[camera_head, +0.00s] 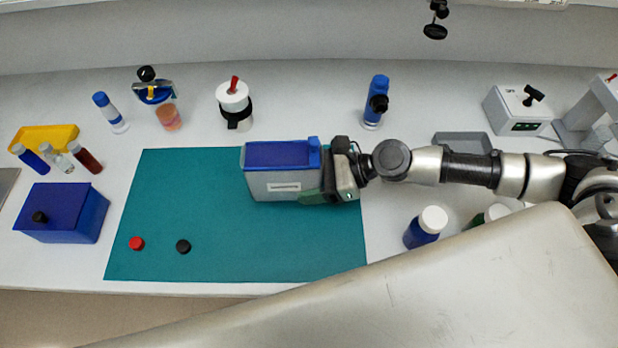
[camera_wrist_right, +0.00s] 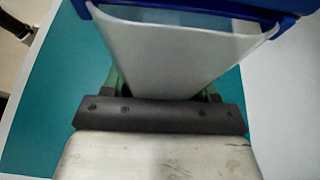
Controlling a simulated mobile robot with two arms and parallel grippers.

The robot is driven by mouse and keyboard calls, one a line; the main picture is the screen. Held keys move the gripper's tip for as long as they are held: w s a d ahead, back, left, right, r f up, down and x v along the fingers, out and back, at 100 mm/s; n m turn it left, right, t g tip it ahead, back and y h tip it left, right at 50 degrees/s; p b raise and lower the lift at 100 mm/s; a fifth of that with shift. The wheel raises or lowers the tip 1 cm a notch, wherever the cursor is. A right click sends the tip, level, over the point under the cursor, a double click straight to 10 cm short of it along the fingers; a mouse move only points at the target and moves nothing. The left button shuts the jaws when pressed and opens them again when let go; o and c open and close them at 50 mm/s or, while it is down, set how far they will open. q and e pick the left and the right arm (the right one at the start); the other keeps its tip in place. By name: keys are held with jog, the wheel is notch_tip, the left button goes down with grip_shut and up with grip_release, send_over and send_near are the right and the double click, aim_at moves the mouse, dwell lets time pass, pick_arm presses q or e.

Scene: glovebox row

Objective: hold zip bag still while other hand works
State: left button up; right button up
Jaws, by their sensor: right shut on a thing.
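The zip bag (camera_head: 284,187) looks like a pale grey, box-shaped body with a blue top and a white label. It stands upright on the teal mat (camera_head: 240,245), at its back right part. My right gripper (camera_head: 316,195) comes in from the right and is shut on the bag's right side. In the right wrist view the bag's pale body (camera_wrist_right: 180,55) with its blue rim sits between the green fingers (camera_wrist_right: 165,88). The fingertips are hidden behind the bag there. My left gripper is not in view.
A red cap (camera_head: 136,243) and a black cap (camera_head: 183,246) lie on the mat's front left. A blue box (camera_head: 62,215) stands left of the mat. Several bottles line the back, and a blue bottle (camera_head: 425,228) stands right of the mat. The mat's middle front is clear.

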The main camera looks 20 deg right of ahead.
jog(key=shift+f+b, duration=0.8)
jog(key=shift+f, duration=0.45)
dwell(1.8)
jog(key=o, duration=0.9)
jog(key=shift+o, duration=0.5)
jog(key=shift+r, duration=0.1)
